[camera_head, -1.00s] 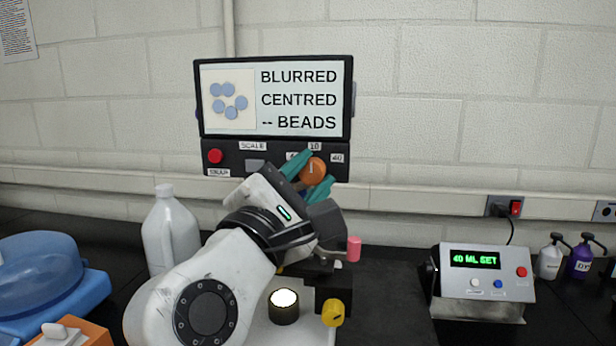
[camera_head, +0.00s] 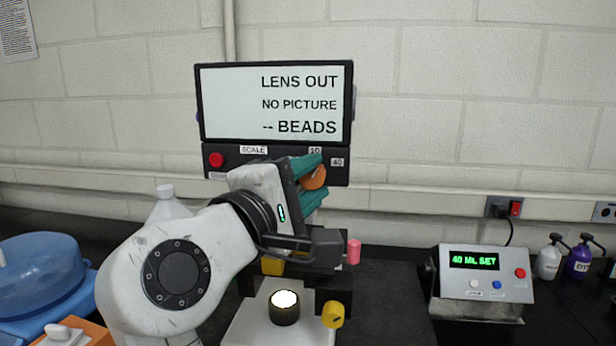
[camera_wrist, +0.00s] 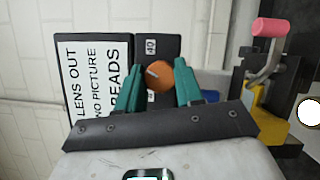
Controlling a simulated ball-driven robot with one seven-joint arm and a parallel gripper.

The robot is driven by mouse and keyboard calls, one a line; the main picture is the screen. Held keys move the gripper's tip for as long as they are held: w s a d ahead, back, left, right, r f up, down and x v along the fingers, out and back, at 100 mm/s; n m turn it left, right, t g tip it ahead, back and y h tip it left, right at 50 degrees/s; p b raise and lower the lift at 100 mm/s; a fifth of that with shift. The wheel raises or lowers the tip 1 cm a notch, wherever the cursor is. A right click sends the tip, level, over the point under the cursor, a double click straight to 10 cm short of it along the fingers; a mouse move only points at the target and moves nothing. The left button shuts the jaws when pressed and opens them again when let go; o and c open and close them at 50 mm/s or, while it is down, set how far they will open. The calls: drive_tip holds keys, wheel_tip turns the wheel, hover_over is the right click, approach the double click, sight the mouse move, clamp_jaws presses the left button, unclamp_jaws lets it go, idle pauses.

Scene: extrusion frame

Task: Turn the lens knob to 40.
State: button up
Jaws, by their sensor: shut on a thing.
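The orange lens knob (camera_head: 315,178) sits on the dark panel below the screen. My gripper (camera_head: 313,175) is shut on it, one teal finger above and one below in the head view. The wrist view shows the knob (camera_wrist: 163,76) between both fingertips. Its white mark points between the 10 label (camera_head: 315,150) and the 40 label (camera_head: 337,162). The 40 label also shows in the wrist view (camera_wrist: 150,46). The screen (camera_head: 235,105) reads LENS OUT, NO PICTURE, -- BEADS.
A red button (camera_head: 217,160) is on the panel's left. Below are a lit stage lamp (camera_head: 285,307), a yellow knob (camera_head: 333,314) and a pink-handled lever (camera_head: 353,252). A dispenser box (camera_head: 480,280) stands right, a blue-lidded tub (camera_head: 40,270) left.

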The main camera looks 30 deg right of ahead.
drive_tip(key=m+g+y+p, duration=0.1)
drive_tip(key=m+y, duration=0.1)
drive_tip(key=m, duration=0.3)
drive_tip(key=shift+m, duration=0.4)
idle(0.4)
drive_tip(key=o, duration=1)
drive_tip(key=shift+a+r, duration=0.1)
drive_tip(key=b+v, duration=0.1)
drive_tip(key=v, duration=0.9)
drive_tip(key=shift+s+a+r+b, duration=0.15)
drive_tip(key=shift+s+a+b, duration=0.05)
drive_tip(key=shift+s+b, duration=0.1)
